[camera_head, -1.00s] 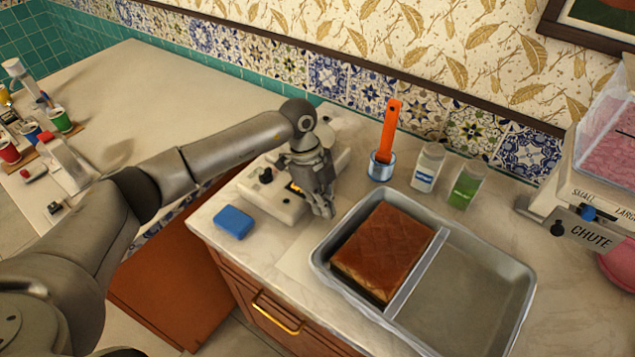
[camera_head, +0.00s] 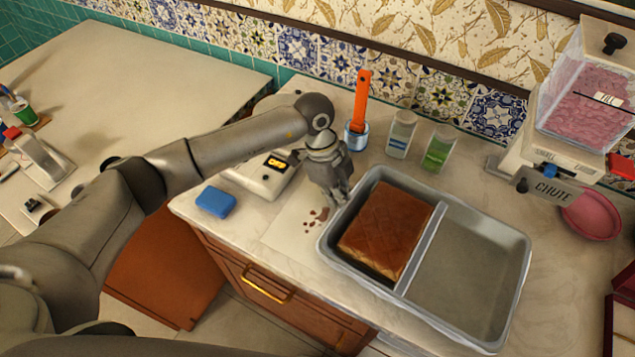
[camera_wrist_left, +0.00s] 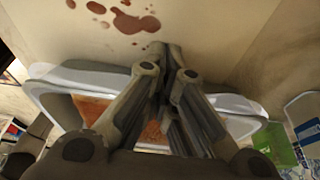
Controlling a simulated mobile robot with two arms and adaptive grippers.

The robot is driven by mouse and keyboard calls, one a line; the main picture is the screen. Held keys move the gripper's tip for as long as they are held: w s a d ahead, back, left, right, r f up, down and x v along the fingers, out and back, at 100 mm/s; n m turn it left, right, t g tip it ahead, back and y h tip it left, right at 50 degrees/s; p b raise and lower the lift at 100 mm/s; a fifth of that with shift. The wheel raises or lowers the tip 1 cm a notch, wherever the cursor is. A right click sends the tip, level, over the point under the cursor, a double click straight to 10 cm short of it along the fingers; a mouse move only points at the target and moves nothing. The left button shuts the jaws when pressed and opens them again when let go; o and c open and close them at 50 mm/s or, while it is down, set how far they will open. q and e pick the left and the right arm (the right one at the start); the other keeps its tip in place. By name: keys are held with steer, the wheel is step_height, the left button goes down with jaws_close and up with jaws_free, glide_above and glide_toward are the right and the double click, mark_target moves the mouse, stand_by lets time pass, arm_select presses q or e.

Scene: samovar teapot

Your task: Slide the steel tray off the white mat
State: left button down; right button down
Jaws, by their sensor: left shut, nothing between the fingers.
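The steel tray (camera_head: 517,270) is a grey two-part pan on the counter, with a brown slab of cake (camera_head: 388,228) in its left compartment and an empty right one. The white mat (camera_head: 288,237) shows bare at the tray's left, with dark brown stains on it; the tray hides any part beneath. My left gripper (camera_head: 339,202) is shut and empty, pointing down at the tray's left rim; contact is unclear. In the left wrist view its fingers (camera_wrist_left: 165,60) lie over the tray rim (camera_wrist_left: 75,82), beside the stained mat (camera_wrist_left: 200,25). My right gripper is not in view.
A scale (camera_head: 266,172) and blue sponge (camera_head: 215,201) lie to the left. A blue-white can with an orange spatula (camera_head: 356,135) and two jars (camera_head: 401,135) stand behind.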

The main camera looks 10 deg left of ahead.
mark_target(371, 216)
arm_select(q)
steer(key=s+d, duration=0.1)
steer(key=d, duration=0.1)
steer(key=s+d, duration=0.1)
steer(key=d, duration=0.2)
steer(key=s+d, duration=0.1)
steer(key=d, duration=0.1)
steer(key=shift+d, duration=0.2)
